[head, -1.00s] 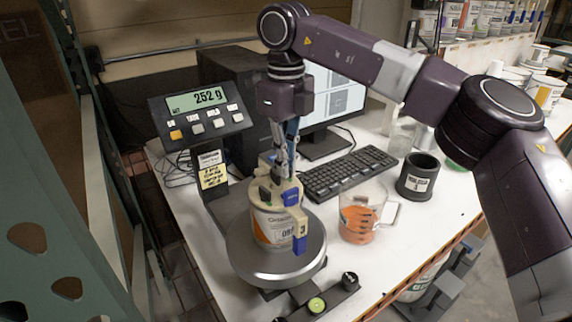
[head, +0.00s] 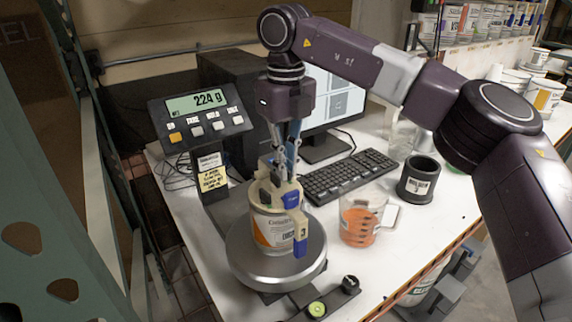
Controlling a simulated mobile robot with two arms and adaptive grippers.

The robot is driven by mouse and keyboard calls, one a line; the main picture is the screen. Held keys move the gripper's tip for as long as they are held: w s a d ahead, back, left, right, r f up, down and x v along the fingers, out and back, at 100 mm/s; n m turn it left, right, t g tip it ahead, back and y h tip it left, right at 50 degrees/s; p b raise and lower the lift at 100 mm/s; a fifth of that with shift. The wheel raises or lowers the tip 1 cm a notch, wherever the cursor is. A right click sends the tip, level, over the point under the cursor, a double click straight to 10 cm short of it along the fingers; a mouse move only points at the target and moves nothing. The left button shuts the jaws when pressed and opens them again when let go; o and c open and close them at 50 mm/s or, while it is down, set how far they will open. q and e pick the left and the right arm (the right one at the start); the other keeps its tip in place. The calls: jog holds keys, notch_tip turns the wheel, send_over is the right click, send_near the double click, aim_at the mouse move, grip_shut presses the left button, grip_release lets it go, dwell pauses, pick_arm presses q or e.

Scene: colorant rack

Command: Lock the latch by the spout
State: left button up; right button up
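A white colorant can (head: 268,230) with an orange-and-white label stands upright on the round metal plate of the scale (head: 277,266). Its cream lid (head: 264,191) carries a blue spout and latch piece (head: 300,226) at the front right, hanging down over the can's side. My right gripper (head: 284,172) points straight down over the lid, its fingers close together at the lid's top. Whether they touch the latch or grip anything is too small to tell. My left gripper is not in view.
The scale display (head: 199,105) reads 224 g. A clear jug (head: 358,222) with orange contents stands right of the can, near a black cup (head: 419,177). A keyboard (head: 348,174) lies behind. Green rack uprights (head: 40,190) stand at the left.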

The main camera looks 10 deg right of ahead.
jog(key=o, duration=0.3)
jog(key=shift+n, duration=0.3)
